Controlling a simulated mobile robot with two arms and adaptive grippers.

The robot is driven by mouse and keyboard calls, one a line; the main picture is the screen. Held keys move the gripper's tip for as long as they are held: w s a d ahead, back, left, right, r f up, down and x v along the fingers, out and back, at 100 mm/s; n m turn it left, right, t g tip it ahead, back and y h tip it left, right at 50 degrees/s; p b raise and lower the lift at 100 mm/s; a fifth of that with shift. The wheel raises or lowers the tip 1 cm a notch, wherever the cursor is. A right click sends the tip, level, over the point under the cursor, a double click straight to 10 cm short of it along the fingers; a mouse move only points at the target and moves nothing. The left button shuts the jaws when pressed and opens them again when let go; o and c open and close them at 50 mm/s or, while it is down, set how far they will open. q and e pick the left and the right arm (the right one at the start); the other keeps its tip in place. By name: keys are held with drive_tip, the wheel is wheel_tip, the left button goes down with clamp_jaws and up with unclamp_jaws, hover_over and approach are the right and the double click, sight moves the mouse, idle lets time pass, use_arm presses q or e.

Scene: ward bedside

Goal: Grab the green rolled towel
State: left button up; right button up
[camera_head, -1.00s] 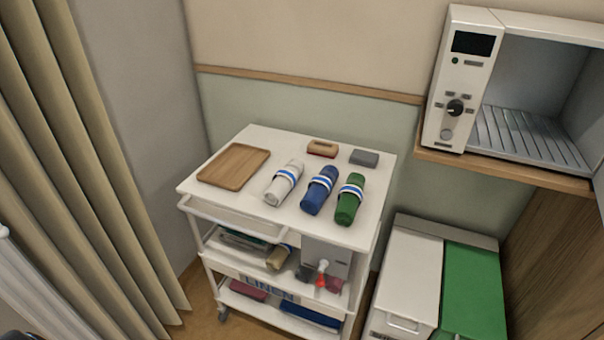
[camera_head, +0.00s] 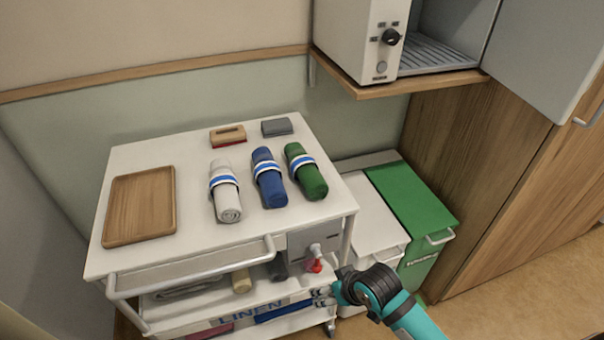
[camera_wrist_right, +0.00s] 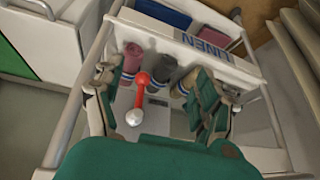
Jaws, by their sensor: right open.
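The green rolled towel (camera_head: 306,172) lies on the cart's top shelf, at the right end of a row of rolled towels. It has a white and blue band around it. My right gripper (camera_head: 324,293) is in front of the cart, lower than the top and apart from the towel. In the right wrist view my right gripper (camera_wrist_right: 155,92) is open, fingers spread, facing the lower shelves. The green towel does not show there. My left gripper is not in view.
A blue rolled towel (camera_head: 269,178) lies close left of the green one, then a white one (camera_head: 226,192). A wooden tray (camera_head: 140,205), a brush (camera_head: 228,135) and a grey block (camera_head: 277,127) share the cart top. A red-and-white item (camera_wrist_right: 139,95) shows between my fingers.

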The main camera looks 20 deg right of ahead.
wheel_tip(320, 180, up, 8)
drive_tip(key=w+f+t, duration=0.1)
drive_tip(key=w, duration=0.1)
drive_tip(key=m+t+y, duration=0.1)
drive_tip(key=m+t, duration=0.1)
approach(310, 165)
drive_tip(key=x, duration=0.7)
drive_tip(key=shift+w+f, duration=0.1)
drive_tip(key=shift+f, duration=0.2)
drive_tip(key=shift+w+a+f+p, duration=0.15)
drive_tip(key=shift+w+f+p, duration=0.2)
drive_tip(key=shift+w+p, duration=0.15)
drive_tip(key=x, duration=0.4)
drive_tip(key=shift+w+a+p, duration=0.15)
drive_tip(key=shift+p, duration=0.15)
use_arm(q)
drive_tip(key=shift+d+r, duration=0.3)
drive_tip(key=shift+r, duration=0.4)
use_arm(e)
drive_tip(key=c, duration=1)
